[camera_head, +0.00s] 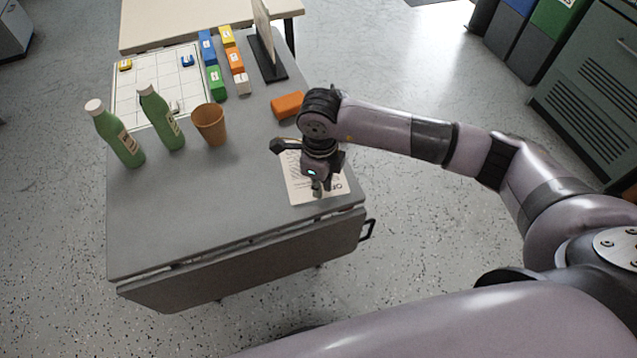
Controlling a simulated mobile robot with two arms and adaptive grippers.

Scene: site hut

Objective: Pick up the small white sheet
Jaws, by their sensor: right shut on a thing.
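The small white sheet (301,192) lies on the right part of the grey table near its front edge, with dark print on it. My right gripper (317,187) comes down over the sheet from above and is shut on it. The gripper and its wrist hide the middle of the sheet. The sheet looks flat on the table. My left gripper is not in view.
The table's front left is clear.

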